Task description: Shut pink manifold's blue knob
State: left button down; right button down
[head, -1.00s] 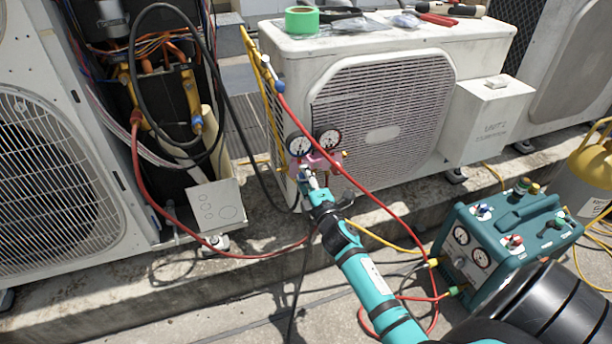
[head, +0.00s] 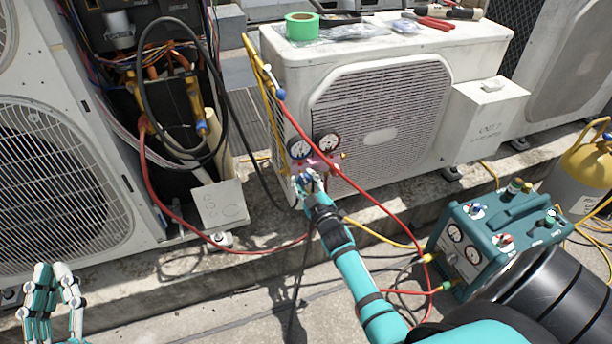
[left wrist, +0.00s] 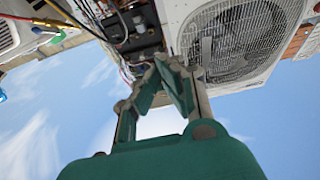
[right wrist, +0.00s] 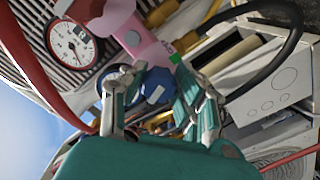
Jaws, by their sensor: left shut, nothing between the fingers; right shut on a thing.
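The pink manifold (head: 322,163) with two round gauges hangs at the left front corner of the white condenser unit. In the right wrist view its pink body (right wrist: 147,47) is at the top, close to my fingers. My right gripper (head: 309,181) is at the manifold's lower left. In the right wrist view it is shut on the blue knob (right wrist: 157,85), which sits between the fingers and is partly hidden by them. My left gripper (head: 52,270) is shut and empty at the lower left of the head view, far from the manifold.
A red hose (head: 375,205) crosses in front of the condenser (head: 270,75). A teal machine (head: 500,235) with gauges and knobs stands at the right, beside a yellow cylinder (head: 578,170). An open unit with loose wires and hoses is at the left.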

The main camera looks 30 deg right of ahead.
jog(key=m+p, duration=0.1)
jog(key=m, duration=0.2)
jog(key=shift+f+m+p, duration=0.1)
jog(key=shift+m+p, duration=0.2)
jog(key=shift+p, duration=0.05)
pick_arm(q)
notch_tip(320, 180, down, 10)
jog(key=a+g+y, duration=0.1)
jog(key=g, duration=0.5)
jog(key=shift+a+r+y, duration=0.2)
jog(key=shift+y, duration=0.2)
pick_arm(e)
jog(key=c, duration=0.9)
grip_release()
jog(key=shift+c, duration=0.2)
jog(key=v, duration=1.2)
